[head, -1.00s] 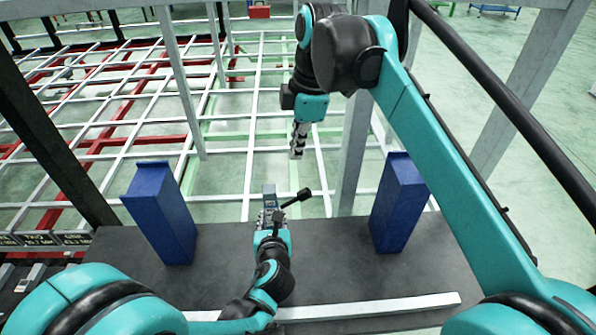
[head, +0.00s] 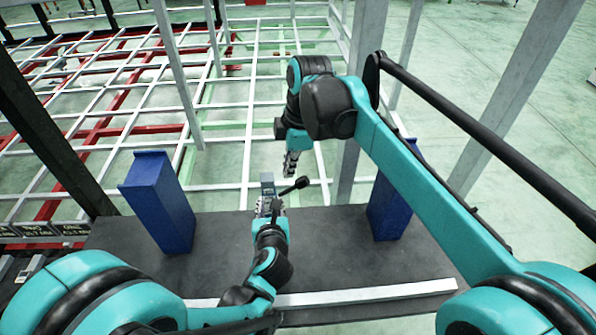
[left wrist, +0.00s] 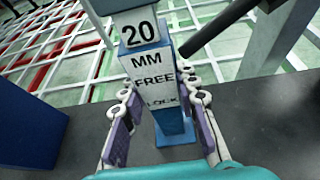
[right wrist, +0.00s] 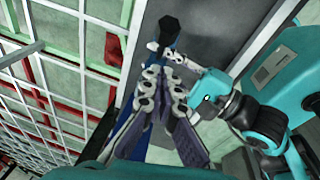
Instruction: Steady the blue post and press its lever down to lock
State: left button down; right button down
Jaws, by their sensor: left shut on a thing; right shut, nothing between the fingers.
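The blue post (left wrist: 178,118) stands upright in the left wrist view, with a white label reading 20 MM, FREE and LOCK. Its top shows in the head view (head: 267,180). My left gripper (head: 270,208) is shut around the post, with one finger on each side in the left wrist view. The black lever (head: 300,183) sticks out to the right of the post and ends in a knob. My right gripper (head: 290,172) is shut and empty, just above and left of the knob, seemingly apart from it. In the right wrist view the lever's knob (right wrist: 170,23) shows beyond the fingertips.
Two larger blue blocks (head: 160,205) (head: 388,210) stand on the dark table (head: 335,250), left and right of the post. A pale bar (head: 365,294) lies along the near edge. A grey upright (head: 345,175) rises behind. A metal frame grid fills the back left.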

aim_at(305, 180)
jog(key=shift+w+d+f, duration=0.15)
jog(key=shift+d+f, duration=0.4)
jog(key=shift+f, duration=0.1)
jog(key=shift+w+d+f, duration=0.15)
jog(key=shift+d+f, duration=0.35)
jog(key=shift+f, duration=0.1)
jog(key=shift+d, duration=0.1)
jog(key=shift+d+f+y, duration=0.2)
jog(key=shift+y, duration=0.2)
jog(key=shift+d, duration=0.1)
jog(key=shift+d+f+y, duration=0.6)
jog(key=shift+d+y, duration=0.2)
jog(key=shift+y, duration=0.2)
jog(key=d+f+y, duration=0.3)
jog(key=f, duration=0.4)
jog(key=shift+f, duration=0.15)
jog(key=shift+w+f, duration=0.1)
